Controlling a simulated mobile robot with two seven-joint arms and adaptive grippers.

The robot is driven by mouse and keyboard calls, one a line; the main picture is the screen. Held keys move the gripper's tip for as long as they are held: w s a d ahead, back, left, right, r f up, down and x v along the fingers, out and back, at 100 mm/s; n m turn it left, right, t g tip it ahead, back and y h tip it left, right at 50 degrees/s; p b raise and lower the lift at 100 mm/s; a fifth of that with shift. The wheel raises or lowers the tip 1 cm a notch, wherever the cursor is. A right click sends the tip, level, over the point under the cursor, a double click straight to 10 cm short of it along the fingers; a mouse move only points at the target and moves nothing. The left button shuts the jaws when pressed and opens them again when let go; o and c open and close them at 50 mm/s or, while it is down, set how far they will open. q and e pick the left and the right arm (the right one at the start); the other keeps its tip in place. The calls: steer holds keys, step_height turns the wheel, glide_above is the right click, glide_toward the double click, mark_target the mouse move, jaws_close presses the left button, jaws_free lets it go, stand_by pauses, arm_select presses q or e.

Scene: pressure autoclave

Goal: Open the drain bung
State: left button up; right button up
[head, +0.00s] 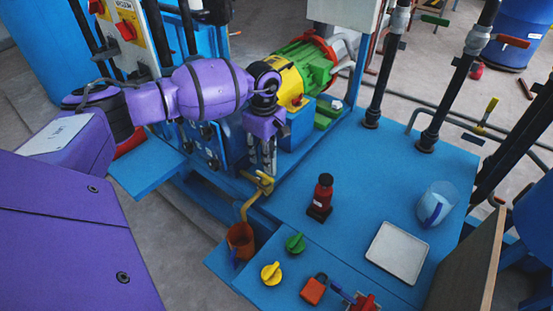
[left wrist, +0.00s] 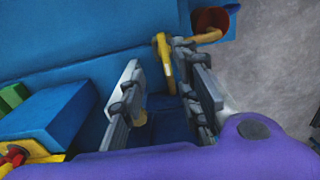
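A yellow drain fitting with a lever (head: 264,182) sits at the front edge of the blue bench, with a bent yellow spout running down to a brown cup (head: 240,240). No separate bung can be told apart. In the left wrist view the yellow lever (left wrist: 164,58) shows between the fingers, and the cup (left wrist: 213,22) is at the top. My left gripper (head: 264,165) is open and points down just above the fitting. Its fingers (left wrist: 162,75) stand apart on either side of the lever in the picture; contact cannot be told. My right gripper is out of view.
A green and yellow motor (head: 308,65) stands behind my left gripper. On the bench are a red and black bottle (head: 321,196), a green knob (head: 295,242), a yellow knob (head: 271,273), a white tray (head: 398,252) and a clear jug (head: 437,203).

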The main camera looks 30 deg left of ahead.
mark_target(265, 175)
arm_select(q)
steer(key=shift+s+f, duration=0.25)
steer(key=shift+f, duration=0.35)
steer(key=shift+s+f, duration=0.25)
steer(key=shift+f, duration=0.35)
step_height(265, 175, down, 4)
steer(key=shift+w+r, duration=0.1)
steer(key=shift+f, duration=0.55)
jaws_close()
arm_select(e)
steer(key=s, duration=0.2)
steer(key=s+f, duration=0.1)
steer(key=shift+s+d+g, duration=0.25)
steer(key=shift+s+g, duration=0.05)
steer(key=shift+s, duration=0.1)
